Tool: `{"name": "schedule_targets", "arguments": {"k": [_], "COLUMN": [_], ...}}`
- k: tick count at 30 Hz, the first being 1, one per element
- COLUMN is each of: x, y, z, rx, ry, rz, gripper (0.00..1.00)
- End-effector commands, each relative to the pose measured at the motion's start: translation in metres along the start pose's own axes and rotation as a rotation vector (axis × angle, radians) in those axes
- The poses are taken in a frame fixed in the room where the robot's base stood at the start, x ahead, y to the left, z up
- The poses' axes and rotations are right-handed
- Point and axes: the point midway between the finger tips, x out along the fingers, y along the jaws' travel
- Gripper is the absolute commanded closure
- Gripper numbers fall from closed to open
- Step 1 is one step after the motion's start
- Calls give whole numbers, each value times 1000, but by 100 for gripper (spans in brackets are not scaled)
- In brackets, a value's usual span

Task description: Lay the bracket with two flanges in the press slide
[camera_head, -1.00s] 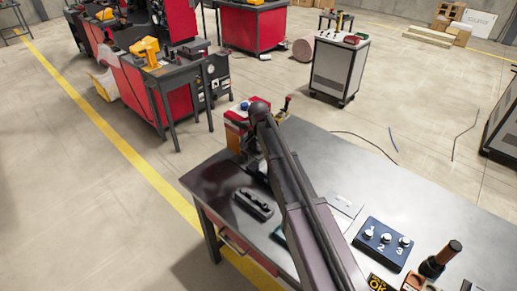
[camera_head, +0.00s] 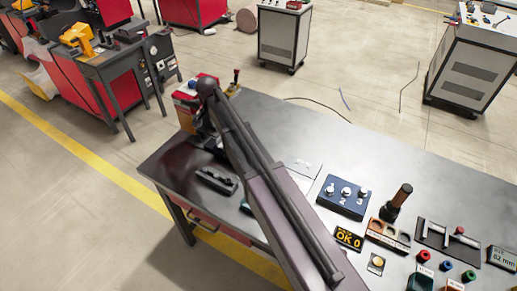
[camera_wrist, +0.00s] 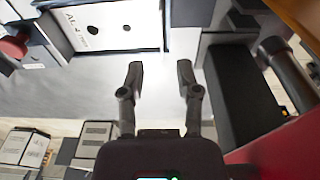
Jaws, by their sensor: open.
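My gripper (camera_wrist: 160,82) is open in the wrist view, with nothing between its fingertips. A pale plate with dark holes and printed letters (camera_wrist: 112,26) lies ahead of the fingertips, apart from them. I cannot make out a bracket with two flanges for certain in either view. My gripper is hidden behind my arm in the head view.
The dark workbench (camera_head: 275,115) carries a black slotted block (camera_head: 216,180), a blue three-button box (camera_head: 344,196), an OK sign (camera_head: 349,239), a tray with round pockets (camera_head: 388,235) and a dark fixture with metal bars (camera_head: 432,240). A black block (camera_wrist: 240,90) stands close right of the fingers.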

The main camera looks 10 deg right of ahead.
Motion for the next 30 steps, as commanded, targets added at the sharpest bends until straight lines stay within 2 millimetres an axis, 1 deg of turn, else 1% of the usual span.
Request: {"name": "schedule_targets", "arguments": {"k": [2, 5, 8, 11, 12, 14, 15, 17, 18, 21, 24, 25, 27, 30], "x": [0, 0, 1, 2, 2, 2, 2, 2, 2, 1, 0, 0, -1, -1], "y": [7, 23, 51, 93, 112, 144, 166, 198, 218, 261, 293, 300, 314, 324], "z": [0, 1, 2, 5, 8, 13, 17, 24, 30, 43, 55, 58, 63, 67], "rx": [-8, -33, -76, -145, -180, -238, -279, -342, -384, -480, -560, -579, -616, -649], "ry": [-2, -7, -15, -29, -36, -47, -55, -67, -74, -88, -99, -102, -106, -110], "rz": [1, 1, 2, 1, 0, -3, -5, -11, -15, -27, -40, -43, -49, -54], "gripper": [57, 57, 57, 57, 57, 57, 57, 57, 57, 57, 57, 57, 57, 57]}}
